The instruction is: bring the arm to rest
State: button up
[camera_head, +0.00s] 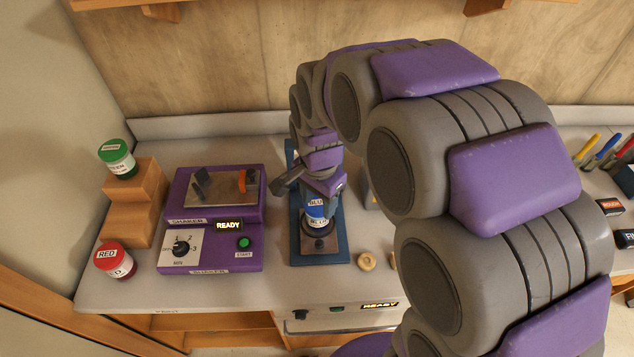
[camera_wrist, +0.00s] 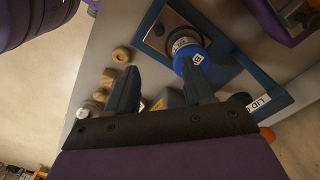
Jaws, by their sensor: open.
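My arm arches over the bench from the right. My gripper (camera_head: 322,190) hangs at the blue stand, close above the blue-lidded jar (camera_head: 317,215). In the wrist view, my gripper (camera_wrist: 160,85) has its two fingers spread, with nothing held between them. The jar (camera_wrist: 187,58) shows beyond the fingertips, nearer the right finger; I cannot tell whether that finger touches it. The jar stands on the metal plate of the blue stand (camera_head: 338,247). My arm hides part of the stand and the bench behind it.
A purple shaker (camera_head: 215,262) with a READY display stands left of the stand. A green-lidded jar (camera_head: 118,158) sits on wooden steps (camera_head: 148,190), with a red-lidded jar (camera_head: 113,260) in front. Wooden rings (camera_head: 367,261) lie right of the stand. Coloured-handled tools (camera_head: 606,147) are far right.

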jog(key=s+d+r+n+g, duration=0.1)
jog(key=s+d+n, duration=0.3)
jog(key=s, duration=0.8)
jog(key=s+d+r+n, duration=0.3)
jog(key=s+d+n, duration=0.2)
jog(key=s, duration=0.7)
jog(key=shift+d+g, duration=0.4)
jog(key=shift+d, duration=0.7)
